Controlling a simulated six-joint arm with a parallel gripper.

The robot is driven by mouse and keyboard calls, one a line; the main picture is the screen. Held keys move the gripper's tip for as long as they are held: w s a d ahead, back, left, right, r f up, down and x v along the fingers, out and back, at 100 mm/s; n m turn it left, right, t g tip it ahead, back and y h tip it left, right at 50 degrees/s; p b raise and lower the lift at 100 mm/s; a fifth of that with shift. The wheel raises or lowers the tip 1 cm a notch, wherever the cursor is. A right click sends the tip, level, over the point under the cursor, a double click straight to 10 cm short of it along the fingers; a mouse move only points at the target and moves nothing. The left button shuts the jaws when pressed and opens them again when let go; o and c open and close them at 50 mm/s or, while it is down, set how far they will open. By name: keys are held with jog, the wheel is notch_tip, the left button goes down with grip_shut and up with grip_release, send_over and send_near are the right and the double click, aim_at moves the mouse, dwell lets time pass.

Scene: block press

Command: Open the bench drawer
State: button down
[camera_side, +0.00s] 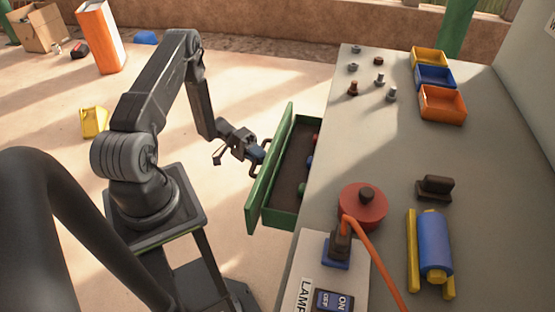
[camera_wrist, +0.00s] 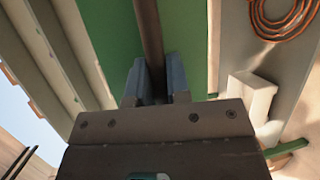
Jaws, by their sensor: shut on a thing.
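The green bench drawer (camera_side: 288,193) is pulled out from the bench's left side in the side view, and its dark floor shows. Its tall green front panel (camera_side: 270,178) carries a dark bar handle (camera_side: 257,163). My gripper (camera_side: 258,152) is shut on the handle. In the wrist view the handle (camera_wrist: 149,35) runs between the two bluish fingers of my gripper (camera_wrist: 158,82), with the green drawer front (camera_wrist: 112,38) behind it. A few small red, blue and green things lie inside the drawer, partly hidden by the bench edge.
The bench top (camera_side: 390,150) holds a red round thing (camera_side: 362,205), a blue roller (camera_side: 434,243), a lamp switch box (camera_side: 325,275) with an orange cable, and several small bolts. Yellow, blue and orange trays (camera_side: 442,104) stand at the back.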

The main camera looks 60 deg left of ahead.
jog(key=shift+s+a, duration=1.7)
jog(key=c, duration=1.1)
grip_release()
jog(key=shift+a, duration=0.1)
notch_tip(320, 180, up, 8)
jog(key=s+a, duration=0.1)
jog(key=a, duration=0.1)
jog(key=shift+a+f, duration=0.15)
jog(key=shift+a, duration=0.1)
